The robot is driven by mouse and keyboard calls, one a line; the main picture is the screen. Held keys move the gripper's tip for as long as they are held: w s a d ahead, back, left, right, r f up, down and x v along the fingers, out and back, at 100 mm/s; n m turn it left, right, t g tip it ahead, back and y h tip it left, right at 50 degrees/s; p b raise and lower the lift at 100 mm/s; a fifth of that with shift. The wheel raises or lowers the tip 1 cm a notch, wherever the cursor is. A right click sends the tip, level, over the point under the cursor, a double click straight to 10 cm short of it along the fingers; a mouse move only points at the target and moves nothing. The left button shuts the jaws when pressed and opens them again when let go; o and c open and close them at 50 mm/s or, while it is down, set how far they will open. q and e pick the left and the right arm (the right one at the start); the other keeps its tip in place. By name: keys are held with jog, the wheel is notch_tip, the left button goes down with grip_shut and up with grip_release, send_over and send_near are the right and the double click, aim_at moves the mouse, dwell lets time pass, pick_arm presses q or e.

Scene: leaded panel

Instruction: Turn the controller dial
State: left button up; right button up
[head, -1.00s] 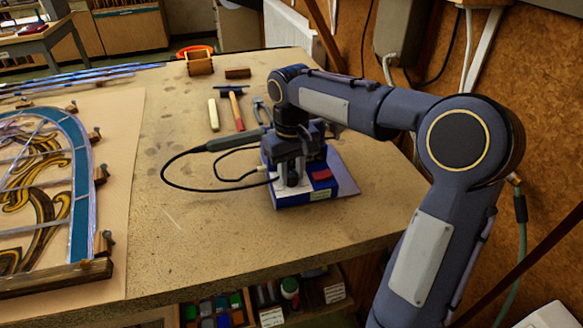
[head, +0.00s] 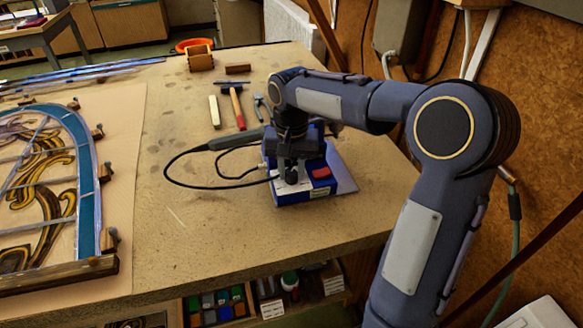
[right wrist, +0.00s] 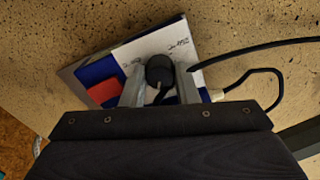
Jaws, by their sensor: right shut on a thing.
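The controller (head: 306,196) is a blue box with a white front panel and a red switch (head: 321,173), standing on the bench near its right edge. Its dial (head: 292,178) is a black knob on the white panel. My right gripper (head: 290,172) reaches down over the controller from above. In the right wrist view the dial (right wrist: 160,71) sits between the two grey fingertips of my right gripper (right wrist: 160,86), which is shut on it. The red switch (right wrist: 104,91) lies to the left of the fingers there. My left gripper is not in view.
A soldering iron (head: 235,139) with a looped black cable lies behind and left of the controller. A hammer (head: 237,108) and other hand tools lie farther back. The leaded panel (head: 45,190) fills the left of the bench (head: 200,245).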

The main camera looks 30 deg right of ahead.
aim_at(292, 173)
dwell(0.3)
jog(key=o, duration=1)
jog(key=shift+c, duration=0.2)
jog(key=shift+r, duration=0.1)
notch_tip(292, 173, up, 8)
jog(key=shift+f+p, duration=0.15)
jog(key=shift+p, duration=0.2)
jog(key=s+a+f+n+t+y, duration=0.2)
jog(key=s+a+f, duration=0.1)
jog(key=s, duration=0.8)
jog(key=s+a+f+n+t+y, duration=0.1)
jog(key=s+a+f+n+t, duration=0.2)
jog(key=s, duration=0.8)
jog(key=shift+s+a+f+t+y+p, duration=0.15)
jog(key=shift+a+f+t+y+p, duration=0.25)
jog(key=shift+a, duration=0.35)
